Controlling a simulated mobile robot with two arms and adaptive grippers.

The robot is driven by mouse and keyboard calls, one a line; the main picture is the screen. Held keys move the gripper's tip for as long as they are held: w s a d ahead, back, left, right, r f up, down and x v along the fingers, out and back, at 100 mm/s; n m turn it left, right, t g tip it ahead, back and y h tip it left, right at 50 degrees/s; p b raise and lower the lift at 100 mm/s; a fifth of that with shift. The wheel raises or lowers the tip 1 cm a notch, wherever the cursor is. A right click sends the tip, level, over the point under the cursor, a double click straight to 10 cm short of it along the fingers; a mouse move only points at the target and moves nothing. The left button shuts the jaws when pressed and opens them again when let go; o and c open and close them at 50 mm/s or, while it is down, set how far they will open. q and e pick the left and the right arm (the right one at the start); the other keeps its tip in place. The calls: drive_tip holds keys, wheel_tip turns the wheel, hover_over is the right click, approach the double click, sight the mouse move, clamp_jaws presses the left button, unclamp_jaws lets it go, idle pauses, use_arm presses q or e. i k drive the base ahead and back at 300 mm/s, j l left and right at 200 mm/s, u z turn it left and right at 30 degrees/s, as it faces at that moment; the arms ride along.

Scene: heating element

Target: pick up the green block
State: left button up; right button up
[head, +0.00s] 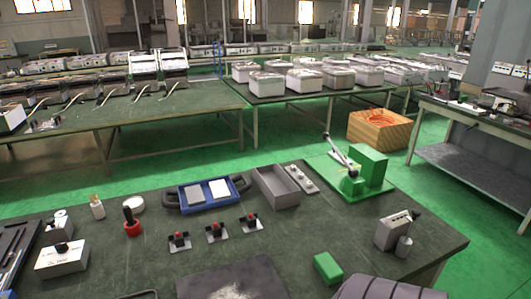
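The green block (327,267) is a small, bright green box lying on the near workbench (330,225), close to the bottom edge of the head view. A dark ribbed shape (390,289) lies just to its right, cut off by the bottom edge; I cannot tell what it is. No fingertips of my left or right gripper can be made out in the head view. The block's top and near sides are visible, and nothing is seen holding it.
A green lever press (367,168) stands behind the block. A grey metal device (393,230) is to its right. A dark mat (195,284) with white powder is to its left. Red-knobbed switches (215,232), a blue tray (183,205) and a grey bin (278,190) stand farther back.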

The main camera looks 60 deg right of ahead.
sight(330, 271)
drive_tip(key=k+l+z, duration=0.15)
drive_tip(key=z, duration=2)
